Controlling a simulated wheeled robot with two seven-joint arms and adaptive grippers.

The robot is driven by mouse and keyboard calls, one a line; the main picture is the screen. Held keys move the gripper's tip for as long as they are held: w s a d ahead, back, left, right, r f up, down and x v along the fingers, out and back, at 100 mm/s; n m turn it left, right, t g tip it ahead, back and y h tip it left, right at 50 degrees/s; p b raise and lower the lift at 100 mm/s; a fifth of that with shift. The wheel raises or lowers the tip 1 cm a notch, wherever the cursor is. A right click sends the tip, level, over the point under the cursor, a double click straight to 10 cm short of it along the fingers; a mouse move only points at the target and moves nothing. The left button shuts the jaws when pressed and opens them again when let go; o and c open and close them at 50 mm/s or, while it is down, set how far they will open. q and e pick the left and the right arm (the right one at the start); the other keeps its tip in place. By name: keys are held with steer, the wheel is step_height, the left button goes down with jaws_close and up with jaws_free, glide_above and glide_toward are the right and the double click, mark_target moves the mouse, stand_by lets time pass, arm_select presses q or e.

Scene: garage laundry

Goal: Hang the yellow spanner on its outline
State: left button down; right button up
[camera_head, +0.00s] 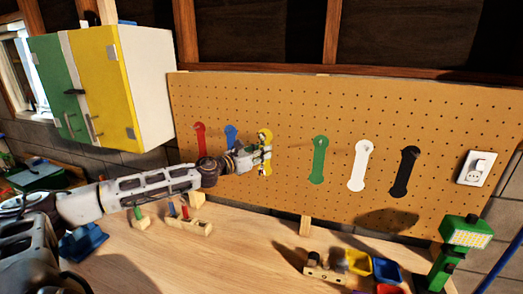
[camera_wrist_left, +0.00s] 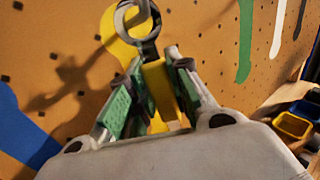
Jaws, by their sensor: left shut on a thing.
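The yellow spanner (camera_wrist_left: 159,88) has a yellow handle and a grey ring end (camera_wrist_left: 138,20). My left gripper (camera_head: 262,157) is shut on its handle, in front of the pegboard; the green finger pads (camera_wrist_left: 150,108) sit on both sides of it. The ring end points up, away from the gripper. The yellow outline (camera_head: 265,134) is on the pegboard directly behind the spanner, partly hidden by it and the gripper; it also shows behind the ring in the left wrist view (camera_wrist_left: 113,28). I cannot tell whether the ring touches a peg. My right gripper is not in view.
The pegboard (camera_head: 285,110) also carries red (camera_head: 199,138), blue (camera_head: 231,134), green (camera_head: 319,160), white (camera_head: 360,165) and black (camera_head: 405,171) outlines. Small bins (camera_head: 358,261) and a green lamp (camera_head: 455,245) stand at the bench's right. A cabinet (camera_head: 105,85) hangs at left.

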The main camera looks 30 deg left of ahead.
mark_target(270, 124)
arm_select(q)
steer(key=shift+f, duration=0.15)
stand_by(0.7)
steer(key=c, duration=1.2)
jaws_free()
steer(key=shift+c, duration=0.2)
steer(key=shift+r, duration=5)
